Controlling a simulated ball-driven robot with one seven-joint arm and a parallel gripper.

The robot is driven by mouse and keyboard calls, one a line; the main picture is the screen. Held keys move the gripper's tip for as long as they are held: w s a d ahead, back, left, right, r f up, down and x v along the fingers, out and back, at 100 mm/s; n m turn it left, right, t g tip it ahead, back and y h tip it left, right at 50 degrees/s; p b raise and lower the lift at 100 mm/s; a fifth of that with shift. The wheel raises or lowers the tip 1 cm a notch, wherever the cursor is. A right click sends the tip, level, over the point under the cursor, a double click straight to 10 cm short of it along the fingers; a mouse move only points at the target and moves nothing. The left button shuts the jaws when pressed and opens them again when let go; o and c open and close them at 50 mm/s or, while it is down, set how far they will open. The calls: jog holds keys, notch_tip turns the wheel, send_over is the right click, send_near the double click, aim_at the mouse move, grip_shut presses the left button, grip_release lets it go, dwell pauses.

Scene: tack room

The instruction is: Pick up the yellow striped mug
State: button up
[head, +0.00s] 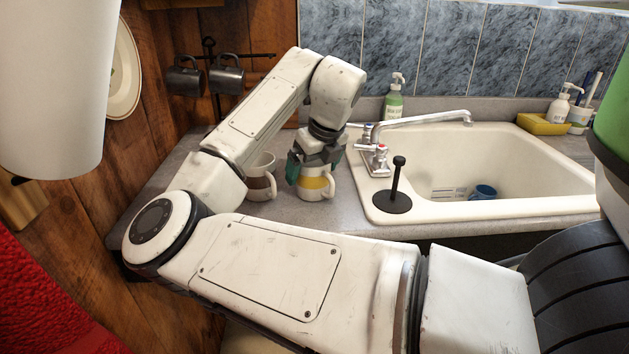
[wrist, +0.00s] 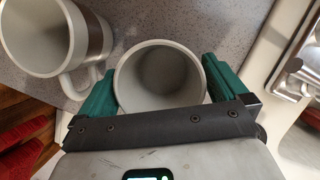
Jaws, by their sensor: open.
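The yellow striped mug (head: 316,184) is white with a yellow band and stands upright on the grey counter left of the sink. Its handle points right in the head view. My gripper (head: 314,171) is over it, pointing down, with its green fingers apart. In the wrist view the mug (wrist: 160,78) lies between the two fingers of my gripper (wrist: 158,85), one on each side of its rim. The mug looks empty inside. My gripper partly hides its upper part in the head view.
A brown-striped mug (head: 261,180) stands close to the left; it also shows in the wrist view (wrist: 52,38). The white sink (head: 540,208) with a blue mug (head: 483,192) and black plunger-like item (head: 394,193) is to the right. Dark mugs (head: 226,78) hang on a rack behind.

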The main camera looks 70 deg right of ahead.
jog(key=c, duration=1)
jog(key=shift+c, duration=0.2)
jog(key=shift+r, duration=0.15)
